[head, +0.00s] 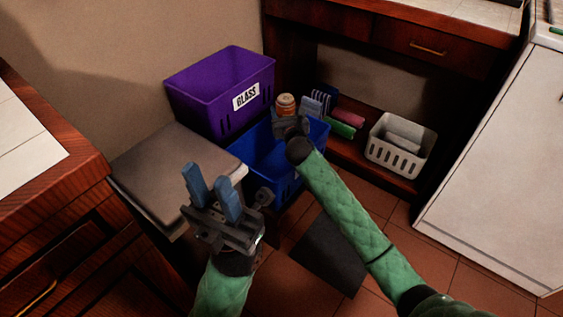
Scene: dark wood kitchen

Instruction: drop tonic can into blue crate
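The blue crate (245,152) stands on the floor in the middle of the head view, below and in front of the purple crate. The orange-brown tonic can (286,103) appears upright at the end of my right gripper (289,117), over the far part of the blue crate. My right gripper looks shut on the can, though its own body hides its fingers. My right forearm and wrist cover part of the crate's right side. My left gripper (212,184) is open and empty, with its blue fingers apart, left of the blue crate.
A purple crate (205,88) labelled GLASS stands behind the blue one. A grey-topped bin (165,165) is at left. A low shelf holds a white basket (375,155) and several coloured items. White appliance (510,170) at right; a dark mat (322,255) lies in front.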

